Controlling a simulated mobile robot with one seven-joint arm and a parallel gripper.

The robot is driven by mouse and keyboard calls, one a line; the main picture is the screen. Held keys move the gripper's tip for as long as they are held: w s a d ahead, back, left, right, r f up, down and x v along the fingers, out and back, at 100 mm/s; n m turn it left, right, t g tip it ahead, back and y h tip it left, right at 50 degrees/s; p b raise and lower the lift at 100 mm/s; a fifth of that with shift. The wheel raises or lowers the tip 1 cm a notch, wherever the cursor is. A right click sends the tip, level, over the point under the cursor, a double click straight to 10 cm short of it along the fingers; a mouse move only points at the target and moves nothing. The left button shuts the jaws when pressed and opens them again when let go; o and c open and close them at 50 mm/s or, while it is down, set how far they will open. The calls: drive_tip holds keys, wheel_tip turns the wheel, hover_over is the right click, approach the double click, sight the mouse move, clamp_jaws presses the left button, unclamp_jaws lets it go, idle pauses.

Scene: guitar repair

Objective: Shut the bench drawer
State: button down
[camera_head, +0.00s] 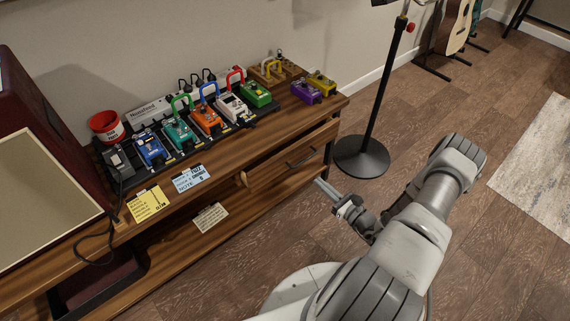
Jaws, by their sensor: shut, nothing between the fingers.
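The bench drawer (284,174) is at the right end of the wooden bench (225,165). It looks partly open: its front stands out from the bench, with a narrow dark gap behind its top edge. A dark bar handle (301,159) runs along the front. My gripper (320,183) is shut and empty. In the picture its fingertips are just below and right of the handle, pointing toward the drawer front. They look close to it, but I cannot tell whether they touch.
Several coloured pedals (206,121) stand on the bench top, with a red cup (106,127) and an amplifier (40,190) at left. A stand's round black base (362,157) is on the floor close to the bench's right end. Guitars (456,25) stand at the back right.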

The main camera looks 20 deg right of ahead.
sight(288, 154)
drive_tip(key=b+x, duration=0.2)
drive_tip(key=x, duration=0.4)
drive_tip(key=b+x, duration=0.1)
drive_tip(key=x, duration=0.5)
drive_tip(key=shift+w+a+f+b, duration=0.1)
drive_tip(key=shift+w+f+b, duration=0.1)
drive_tip(key=shift+w+b, duration=0.15)
drive_tip(key=shift+w+a+r, duration=0.1)
drive_tip(key=shift+w+a, duration=0.1)
drive_tip(key=shift+w, duration=0.35)
